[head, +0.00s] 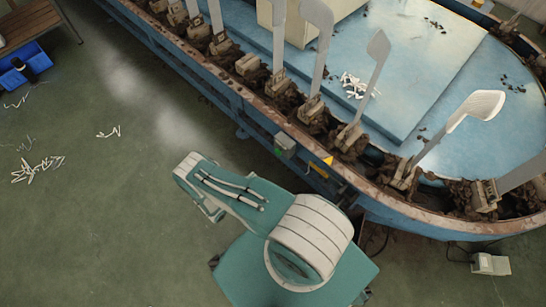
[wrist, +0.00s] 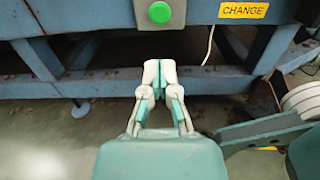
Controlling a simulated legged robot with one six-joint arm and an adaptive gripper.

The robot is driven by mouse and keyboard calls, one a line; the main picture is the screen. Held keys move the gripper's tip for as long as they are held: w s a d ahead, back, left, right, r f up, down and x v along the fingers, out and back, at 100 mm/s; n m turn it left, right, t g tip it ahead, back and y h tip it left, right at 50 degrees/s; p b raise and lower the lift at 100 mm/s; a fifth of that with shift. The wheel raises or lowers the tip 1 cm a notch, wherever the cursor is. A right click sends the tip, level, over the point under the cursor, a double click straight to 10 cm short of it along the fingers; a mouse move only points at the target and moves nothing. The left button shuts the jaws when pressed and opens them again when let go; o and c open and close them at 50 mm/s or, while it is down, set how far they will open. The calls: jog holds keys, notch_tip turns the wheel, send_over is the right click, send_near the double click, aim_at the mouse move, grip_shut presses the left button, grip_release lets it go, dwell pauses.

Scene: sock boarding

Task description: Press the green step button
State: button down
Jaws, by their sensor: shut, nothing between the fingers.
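The green step button (wrist: 160,12) is round and sits on a grey box fixed to the blue frame, at the top centre of the wrist view. In the head view the grey button box (head: 285,142) is on the near side of the machine. My gripper (wrist: 160,66) is shut and empty, with its fingertips together. In the wrist view the tips appear straight below the button, with a visible gap between them. I cannot make out my gripper in the head view.
A yellow CHANGE label (wrist: 243,10) is right of the button. The blue machine frame (wrist: 90,85) runs across, with legs and a hanging cable below. Upright sock boards (head: 370,70) line the machine's rim (head: 240,90). Open green floor (head: 110,190) lies to the left.

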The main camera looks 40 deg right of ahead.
aim_at(277, 153)
jog(key=w+d, duration=0.1)
jog(key=d, duration=1.1)
jog(key=shift+d, duration=0.2)
jog(key=shift+w+d+r, duration=0.15)
jog(key=shift+d+r, duration=0.05)
jog(key=shift+d, duration=0.9)
jog(key=s+a, duration=0.1)
jog(key=a, duration=1.3)
jog(key=shift+s+a+f, duration=0.15)
jog(key=shift+a+f, duration=0.15)
dwell(1.5)
